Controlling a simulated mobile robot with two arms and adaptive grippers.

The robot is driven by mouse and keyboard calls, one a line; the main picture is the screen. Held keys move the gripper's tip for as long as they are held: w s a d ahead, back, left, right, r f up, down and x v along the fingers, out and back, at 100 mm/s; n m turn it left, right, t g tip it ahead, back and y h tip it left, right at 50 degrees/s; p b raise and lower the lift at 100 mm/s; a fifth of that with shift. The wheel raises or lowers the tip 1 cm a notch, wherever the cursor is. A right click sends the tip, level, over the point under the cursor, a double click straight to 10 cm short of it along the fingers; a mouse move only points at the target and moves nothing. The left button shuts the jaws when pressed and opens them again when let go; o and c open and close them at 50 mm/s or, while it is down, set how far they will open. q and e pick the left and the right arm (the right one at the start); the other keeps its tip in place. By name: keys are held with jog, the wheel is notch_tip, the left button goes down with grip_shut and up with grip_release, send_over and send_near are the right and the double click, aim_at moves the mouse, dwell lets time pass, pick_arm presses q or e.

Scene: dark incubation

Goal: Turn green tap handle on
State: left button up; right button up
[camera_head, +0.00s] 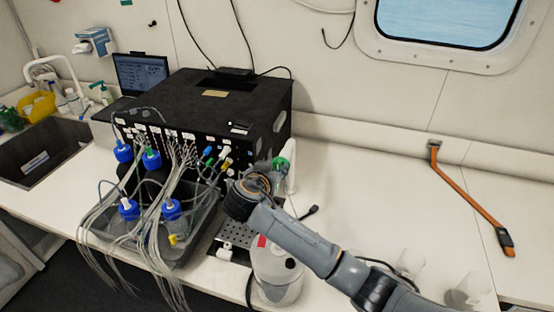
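A small green tap handle (212,161) shows on the front of the black box, between a blue one (207,151) and a yellow one (226,163). It is too small to tell how it is turned. Another green part (281,163) stands by a white upright piece (291,172) at the box's right front corner. My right arm comes in from the lower right. Its wrist is just right of and below the coloured taps, and my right gripper (258,181) is mostly hidden behind it, so its fingers are unclear. My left gripper is not in view.
The black box (190,92) stands on the white counter (350,165). A grey tray (196,247) with blue-capped bottles and many thin tubes is in front. A clear jug (275,280) stands under my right arm. Clear beakers (410,262) are at lower right.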

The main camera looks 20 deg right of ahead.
jog(key=shift+x, duration=0.85)
jog(key=shift+w, duration=0.2)
jog(key=shift+d+f, duration=0.1)
grip_shut()
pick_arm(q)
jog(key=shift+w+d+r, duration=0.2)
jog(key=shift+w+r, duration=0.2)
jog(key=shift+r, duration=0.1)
